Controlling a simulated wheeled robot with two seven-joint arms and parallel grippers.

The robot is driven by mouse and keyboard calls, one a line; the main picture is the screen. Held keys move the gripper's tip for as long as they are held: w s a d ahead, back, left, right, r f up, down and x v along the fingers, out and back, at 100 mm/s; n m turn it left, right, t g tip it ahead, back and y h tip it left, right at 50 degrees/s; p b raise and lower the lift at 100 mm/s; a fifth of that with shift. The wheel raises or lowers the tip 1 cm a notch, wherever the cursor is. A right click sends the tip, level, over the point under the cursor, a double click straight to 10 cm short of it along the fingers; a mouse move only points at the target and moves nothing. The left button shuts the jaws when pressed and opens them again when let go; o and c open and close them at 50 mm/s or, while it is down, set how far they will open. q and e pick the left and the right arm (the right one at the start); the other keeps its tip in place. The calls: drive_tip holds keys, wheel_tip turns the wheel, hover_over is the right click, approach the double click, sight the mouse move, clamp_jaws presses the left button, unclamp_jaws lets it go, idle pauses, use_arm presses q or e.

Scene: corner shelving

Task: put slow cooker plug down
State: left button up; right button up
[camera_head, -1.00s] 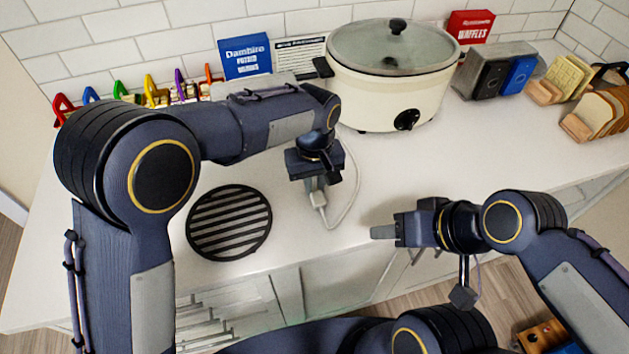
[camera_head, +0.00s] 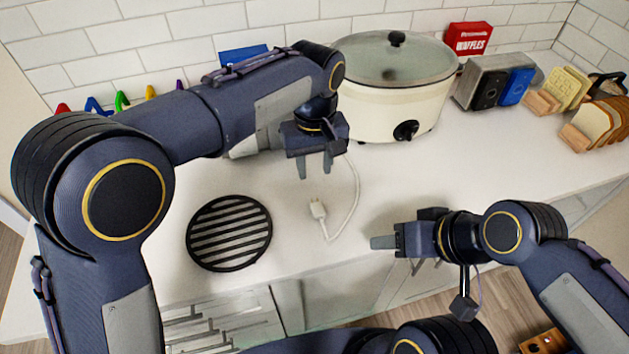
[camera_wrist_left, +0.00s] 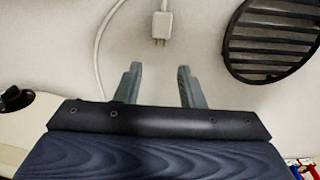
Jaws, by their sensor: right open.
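The white slow cooker plug (camera_head: 318,209) lies on the white counter, with its cord curving back toward the cream slow cooker (camera_head: 388,110). In the left wrist view the plug (camera_wrist_left: 162,24) lies beyond the fingertips, clear of both fingers. My left gripper (camera_head: 315,172) is open and empty above the counter, a little behind the plug; its two spread fingers also show in the left wrist view (camera_wrist_left: 158,72). My right gripper (camera_head: 383,242) is near the counter's front edge, to the right of the plug, holding nothing visible.
A round black slatted trivet (camera_head: 230,233) lies left of the plug. A toaster (camera_head: 490,82), a red waffles box (camera_head: 469,38) and bread in wooden holders (camera_head: 600,124) stand at the right. My left arm partly hides a blue box (camera_head: 243,54) and colored handles.

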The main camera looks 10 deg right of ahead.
use_arm(q)
wheel_tip(320, 180, up, 3)
drive_tip(key=shift+r, duration=0.2)
drive_tip(key=s+a+r+t+h, duration=0.1)
drive_tip(key=s+a+r+h, duration=0.1)
drive_tip(key=a, duration=0.9)
drive_tip(key=s+a+r+h, duration=0.2)
drive_tip(key=a, duration=0.9)
drive_tip(key=s+a+f+t, duration=0.2)
drive_tip(key=s+a+f, duration=0.1)
drive_tip(key=s+a, duration=0.2)
drive_tip(key=s+a+f+n+t, duration=0.1)
drive_tip(key=s+a+f, duration=0.3)
drive_tip(key=s, duration=0.6)
drive_tip(key=shift+s+a+f+t, duration=0.15)
drive_tip(key=shift+a+f+t, duration=0.25)
drive_tip(key=shift+t, duration=0.4)
